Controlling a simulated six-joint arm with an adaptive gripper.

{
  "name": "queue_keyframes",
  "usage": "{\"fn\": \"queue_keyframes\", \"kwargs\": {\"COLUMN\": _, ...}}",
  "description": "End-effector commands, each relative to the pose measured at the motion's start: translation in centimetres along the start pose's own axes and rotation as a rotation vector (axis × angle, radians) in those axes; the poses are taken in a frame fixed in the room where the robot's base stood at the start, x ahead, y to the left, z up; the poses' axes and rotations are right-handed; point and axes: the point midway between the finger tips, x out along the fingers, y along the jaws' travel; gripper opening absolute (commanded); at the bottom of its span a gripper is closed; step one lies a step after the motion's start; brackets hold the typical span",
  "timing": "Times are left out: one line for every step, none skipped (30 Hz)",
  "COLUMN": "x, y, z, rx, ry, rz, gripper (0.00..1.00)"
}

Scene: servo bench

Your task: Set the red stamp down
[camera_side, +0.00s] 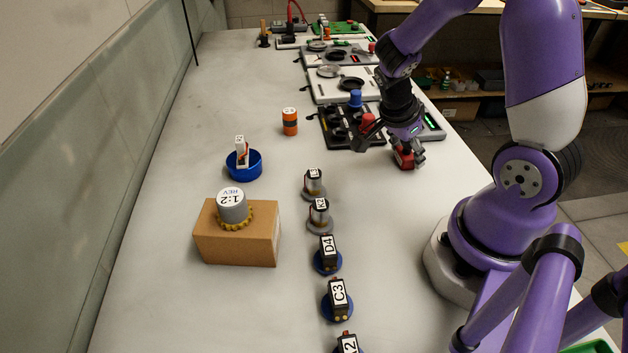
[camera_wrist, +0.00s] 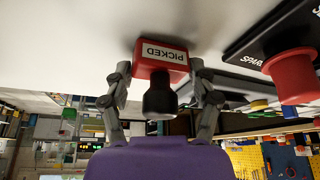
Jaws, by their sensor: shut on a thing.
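The red stamp (camera_side: 404,160) is a red block with a dark knob handle, and its white label reads PICKED, upside down in the wrist view (camera_wrist: 163,54). My gripper (camera_side: 406,155) is shut on it, with one finger on each side in the wrist view (camera_wrist: 161,92). The stamp is at or very close to the white bench top (camera_side: 270,100), right of the black tray. I cannot tell whether its base touches the bench. In the side view my fingers partly cover it.
A black tray (camera_side: 340,135) with a red-topped piece (camera_side: 368,122) and a blue-topped piece (camera_side: 355,98) stands close by on the left. A row of small labelled motors (camera_side: 328,254) runs toward the front. A cardboard box (camera_side: 237,248) and blue bowl (camera_side: 243,170) stand farther left.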

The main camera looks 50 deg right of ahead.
Motion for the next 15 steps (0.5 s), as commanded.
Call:
{"fn": "queue_keyframes", "kwargs": {"x": 0.05, "y": 0.01, "z": 0.02, "rx": 0.0, "ry": 0.0, "rz": 0.001, "gripper": 0.83}}
{"fn": "queue_keyframes", "kwargs": {"x": 0.04, "y": 0.01, "z": 0.02, "rx": 0.0, "ry": 0.0, "rz": 0.001, "gripper": 0.98}}
{"fn": "queue_keyframes", "kwargs": {"x": 0.03, "y": 0.01, "z": 0.01, "rx": 0.0, "ry": 0.0, "rz": 0.001, "gripper": 0.98}}
{"fn": "queue_keyframes", "kwargs": {"x": 0.02, "y": 0.01, "z": 0.01, "rx": 0.0, "ry": 0.0, "rz": 0.001, "gripper": 0.98}}
{"fn": "queue_keyframes", "kwargs": {"x": 0.02, "y": 0.01, "z": 0.01, "rx": 0.0, "ry": 0.0, "rz": 0.001, "gripper": 0.98}}
{"fn": "queue_keyframes", "kwargs": {"x": 0.02, "y": 0.01, "z": 0.01, "rx": 0.0, "ry": 0.0, "rz": 0.001, "gripper": 0.98}}
{"fn": "queue_keyframes", "kwargs": {"x": 0.02, "y": 0.01, "z": 0.01, "rx": 0.0, "ry": 0.0, "rz": 0.001, "gripper": 0.98}}
{"fn": "queue_keyframes", "kwargs": {"x": 0.02, "y": 0.01, "z": 0.01, "rx": 0.0, "ry": 0.0, "rz": 0.001, "gripper": 0.98}}
{"fn": "queue_keyframes", "kwargs": {"x": 0.01, "y": 0.01, "z": 0.01, "rx": 0.0, "ry": 0.0, "rz": 0.001, "gripper": 0.98}}
{"fn": "queue_keyframes", "kwargs": {"x": 0.01, "y": 0.01, "z": 0.01, "rx": 0.0, "ry": 0.0, "rz": 0.001, "gripper": 0.98}}
{"fn": "queue_keyframes", "kwargs": {"x": 0.01, "y": 0.01, "z": 0.01, "rx": 0.0, "ry": 0.0, "rz": 0.001, "gripper": 0.98}}
{"fn": "queue_keyframes", "kwargs": {"x": 0.01, "y": 0.01, "z": 0.01, "rx": 0.0, "ry": 0.0, "rz": 0.001, "gripper": 0.98}}
{"fn": "queue_keyframes", "kwargs": {"x": 0.01, "y": 0.01, "z": 0.01, "rx": 0.0, "ry": 0.0, "rz": 0.001, "gripper": 0.98}}
{"fn": "queue_keyframes", "kwargs": {"x": 0.0, "y": 0.01, "z": 0.0, "rx": 0.0, "ry": 0.0, "rz": 0.001, "gripper": 0.98}}
{"fn": "queue_keyframes", "kwargs": {"x": -0.07, "y": 0.0, "z": -0.02, "rx": 0.0, "ry": 0.0, "rz": 0.0, "gripper": 0.98}}
